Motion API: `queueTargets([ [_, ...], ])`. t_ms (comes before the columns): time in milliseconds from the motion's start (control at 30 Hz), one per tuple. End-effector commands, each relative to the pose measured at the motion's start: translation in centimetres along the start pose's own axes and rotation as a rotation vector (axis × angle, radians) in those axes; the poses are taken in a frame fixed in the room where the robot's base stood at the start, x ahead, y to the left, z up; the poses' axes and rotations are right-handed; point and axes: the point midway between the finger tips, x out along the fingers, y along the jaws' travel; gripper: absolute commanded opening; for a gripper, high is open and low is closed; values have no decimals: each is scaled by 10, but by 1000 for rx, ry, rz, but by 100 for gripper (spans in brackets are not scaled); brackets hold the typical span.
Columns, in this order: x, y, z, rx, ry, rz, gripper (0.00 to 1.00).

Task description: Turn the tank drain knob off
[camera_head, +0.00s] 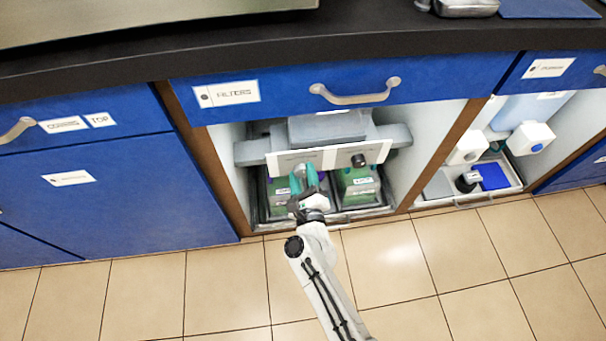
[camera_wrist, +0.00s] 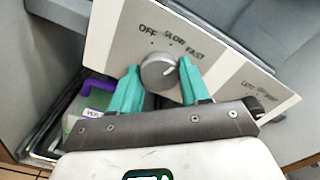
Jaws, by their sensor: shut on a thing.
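A light control panel (camera_head: 328,156) sits in the open cabinet under the counter. In the wrist view, the panel (camera_wrist: 112,45) carries a round silver knob (camera_wrist: 158,71) with the words OFF, SLOW and FAST printed above it. My gripper (camera_head: 304,184) is at the left part of the panel. In the wrist view, the teal fingers of my gripper (camera_wrist: 160,82) are shut on the silver knob, one on each side. The knob's exact pointer direction is hard to tell. In the head view the fingers hide this knob.
A second, dark knob (camera_head: 358,160) is on the panel's right side. Green-filled containers (camera_head: 358,190) stand below the panel. A blue drawer (camera_head: 350,88) with a handle is just above. A neighbouring open cabinet at right holds white-capped containers (camera_head: 531,137). The tiled floor in front is clear.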

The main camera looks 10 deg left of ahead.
Motion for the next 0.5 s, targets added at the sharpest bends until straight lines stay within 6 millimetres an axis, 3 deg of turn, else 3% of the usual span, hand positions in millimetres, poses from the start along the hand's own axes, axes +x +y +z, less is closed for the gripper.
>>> queueTargets([
  [500, 0, 0, 2, -491, -1, 3, 15],
])
